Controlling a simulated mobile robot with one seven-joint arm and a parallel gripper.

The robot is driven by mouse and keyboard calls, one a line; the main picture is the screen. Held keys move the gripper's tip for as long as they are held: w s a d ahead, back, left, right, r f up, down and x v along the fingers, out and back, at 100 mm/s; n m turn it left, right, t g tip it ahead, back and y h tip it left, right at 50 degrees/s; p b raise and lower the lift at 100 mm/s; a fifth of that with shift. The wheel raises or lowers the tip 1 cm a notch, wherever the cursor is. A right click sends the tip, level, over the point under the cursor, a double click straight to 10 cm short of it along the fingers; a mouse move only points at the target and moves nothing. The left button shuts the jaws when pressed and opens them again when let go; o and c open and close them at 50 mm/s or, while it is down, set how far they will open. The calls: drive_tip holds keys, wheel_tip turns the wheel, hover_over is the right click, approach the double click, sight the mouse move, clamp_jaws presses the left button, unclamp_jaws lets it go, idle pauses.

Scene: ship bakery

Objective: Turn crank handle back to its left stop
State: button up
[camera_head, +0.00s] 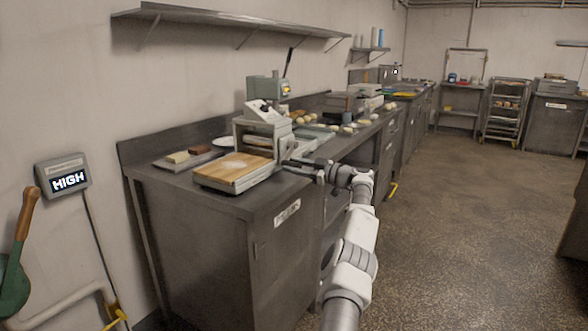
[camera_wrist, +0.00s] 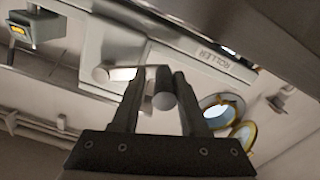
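The roller machine (camera_head: 262,133) stands on the near steel counter, with a wooden board in front of it. In the wrist view its grey body (camera_wrist: 185,62) carries the word ROLLER. The crank's round pale grip (camera_wrist: 163,88) sits between the two fingers of my gripper (camera_wrist: 160,82), with a thin crank arm running left from it to a round hub (camera_wrist: 101,75). The grip lies nearer the right finger. Whether both fingers press on it cannot be told. In the head view my gripper (camera_head: 291,163) is at the machine's right side and hides the crank.
A wooden board (camera_head: 236,171) lies at the counter's front. A tray (camera_head: 188,158) with two blocks stands to the left. Dough pieces lie further along the counter. A green lever with wooden handle (camera_head: 26,214) is at far left. The floor at right is clear.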

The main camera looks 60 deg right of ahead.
drive_tip(key=shift+o, duration=1)
drive_tip(key=shift+f, duration=0.15)
drive_tip(key=shift+f, duration=0.1)
drive_tip(key=shift+s+f+b, duration=0.1)
drive_tip(key=shift+s+b, duration=0.1)
drive_tip(key=shift+b, duration=0.15)
drive_tip(key=s+b, duration=0.1)
drive_tip(key=b, duration=0.1)
drive_tip(key=s+b, duration=0.1)
drive_tip(key=b, duration=0.2)
drive_tip(key=shift+s+f, duration=0.2)
drive_tip(key=shift+s, duration=0.15)
drive_tip(key=s+d+p, duration=0.1)
drive_tip(key=s+p, duration=0.1)
drive_tip(key=s, duration=1.2)
drive_tip(key=shift+s+r, duration=0.15)
drive_tip(key=shift+r, duration=0.25)
drive_tip(key=shift+d, duration=0.1)
